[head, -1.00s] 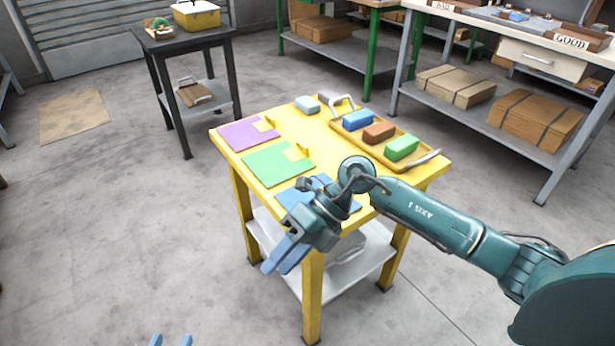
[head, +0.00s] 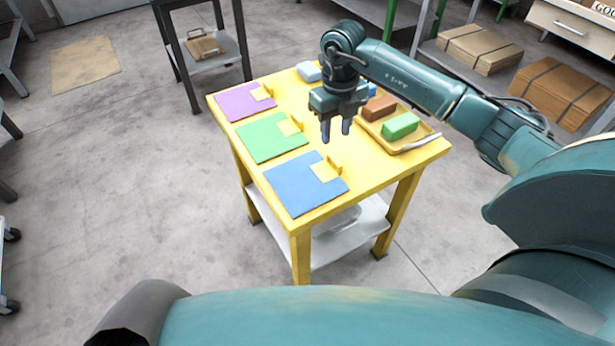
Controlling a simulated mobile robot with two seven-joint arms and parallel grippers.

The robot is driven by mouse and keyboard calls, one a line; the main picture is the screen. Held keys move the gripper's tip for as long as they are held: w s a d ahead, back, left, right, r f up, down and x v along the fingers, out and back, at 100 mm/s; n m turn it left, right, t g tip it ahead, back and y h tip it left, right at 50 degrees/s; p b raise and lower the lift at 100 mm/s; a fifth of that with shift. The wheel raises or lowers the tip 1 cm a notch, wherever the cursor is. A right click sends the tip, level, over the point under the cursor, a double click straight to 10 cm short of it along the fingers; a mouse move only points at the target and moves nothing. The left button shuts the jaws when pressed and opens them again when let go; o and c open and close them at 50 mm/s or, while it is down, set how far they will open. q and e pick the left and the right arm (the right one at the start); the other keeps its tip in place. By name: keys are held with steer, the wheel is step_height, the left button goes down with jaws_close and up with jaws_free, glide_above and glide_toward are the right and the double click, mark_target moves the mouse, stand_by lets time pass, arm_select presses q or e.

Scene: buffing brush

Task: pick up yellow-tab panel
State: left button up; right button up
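Three flat panels lie in a row on the yellow table (head: 225,112): a purple panel (head: 240,103), a green panel (head: 265,140) and a blue panel (head: 298,188). Each has a small upright yellow tab at its right side: by the purple one (head: 268,89), the green one (head: 296,122) and the blue one (head: 335,164). I cannot tell which is the one meant. My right gripper (head: 336,132) points down above the table, right of the green panel and beyond the blue one. Its fingers are apart and empty. My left gripper is out of view.
A yellow tray (head: 424,144) at the table's right holds a brown block (head: 379,108), a green block (head: 400,126) and a blue block (head: 370,90), partly hidden by my arm. A pale blue block (head: 308,71) lies at the back. A dark side table (head: 174,48) stands behind.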

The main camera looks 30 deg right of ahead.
mark_target(335, 159)
steer(key=f, duration=0.8)
steer(key=shift+d+f, duration=0.2)
steer(key=shift+c, duration=0.6)
jaws_close()
